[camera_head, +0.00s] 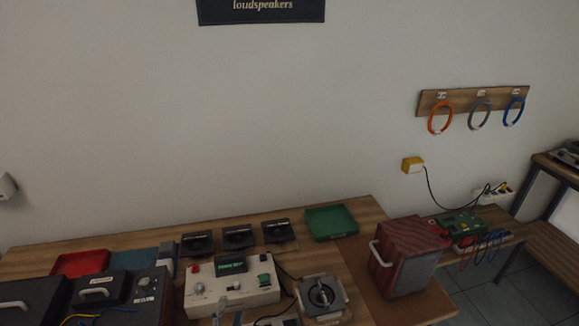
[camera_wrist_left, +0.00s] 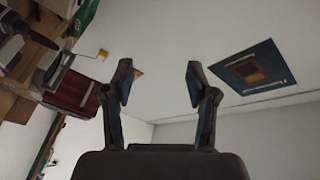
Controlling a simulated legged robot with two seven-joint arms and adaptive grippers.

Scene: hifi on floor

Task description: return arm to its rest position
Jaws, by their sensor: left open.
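My left gripper (camera_wrist_left: 159,80) shows in the left wrist view with its two dark fingers spread apart. Nothing is between them. Behind the fingers are the pale wall and ceiling, so it is clear of any object. In the head view, a small grey shape at the bottom edge, in front of the light control box (camera_head: 230,288), may be part of this gripper; I cannot tell for sure. My right gripper is not in either view.
The wooden bench (camera_head: 360,212) holds several black speaker drivers (camera_head: 238,237), a green tray (camera_head: 331,222), a red tray (camera_head: 80,263) and a clamp fixture (camera_head: 321,296). A reddish wooden cabinet (camera_head: 406,256) stands at right. Cable loops hang on a wall rack (camera_head: 470,92).

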